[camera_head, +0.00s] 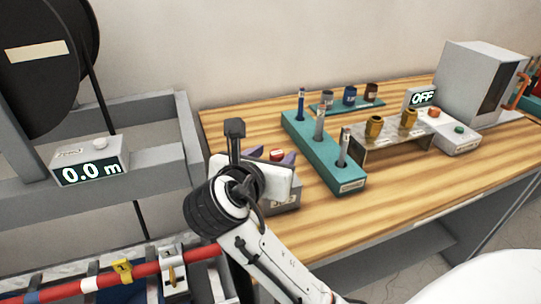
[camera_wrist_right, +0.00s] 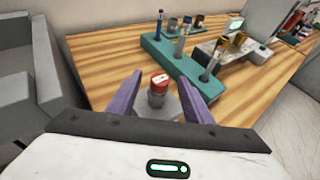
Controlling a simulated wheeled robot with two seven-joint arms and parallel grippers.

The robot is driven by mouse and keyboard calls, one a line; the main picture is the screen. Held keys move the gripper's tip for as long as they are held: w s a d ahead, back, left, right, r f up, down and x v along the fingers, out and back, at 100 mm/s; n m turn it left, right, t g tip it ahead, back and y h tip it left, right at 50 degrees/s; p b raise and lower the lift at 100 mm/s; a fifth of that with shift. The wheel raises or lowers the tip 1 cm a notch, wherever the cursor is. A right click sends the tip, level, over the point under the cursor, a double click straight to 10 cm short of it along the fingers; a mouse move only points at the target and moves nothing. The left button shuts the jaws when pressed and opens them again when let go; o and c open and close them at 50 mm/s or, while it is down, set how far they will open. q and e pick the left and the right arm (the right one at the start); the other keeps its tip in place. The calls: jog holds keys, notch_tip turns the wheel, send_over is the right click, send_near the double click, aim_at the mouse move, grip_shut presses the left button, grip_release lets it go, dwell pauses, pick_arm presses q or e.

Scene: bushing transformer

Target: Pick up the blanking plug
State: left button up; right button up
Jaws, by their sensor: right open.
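A small red-topped plug with a dark body and a pale label on top, which looks like the blanking plug (camera_wrist_right: 158,88), stands upright between my right fingers in the right wrist view. Its red top also shows in the head view (camera_head: 277,154), above a grey labelled box (camera_head: 288,198). My right gripper (camera_wrist_right: 161,78) is open, with one purple finger on each side of the plug and a visible gap to each. In the head view the right gripper (camera_head: 279,158) is partly hidden by my own wrist. My left gripper is not in view.
A teal block (camera_head: 325,150) with several upright rods stands just right of the gripper. Behind are a teal tray (camera_head: 330,107) of small cups and a metal stand (camera_head: 385,152) with brass bushings. The wooden table (camera_head: 400,205) is clear at the front.

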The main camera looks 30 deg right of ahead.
jog(key=c, duration=1.1)
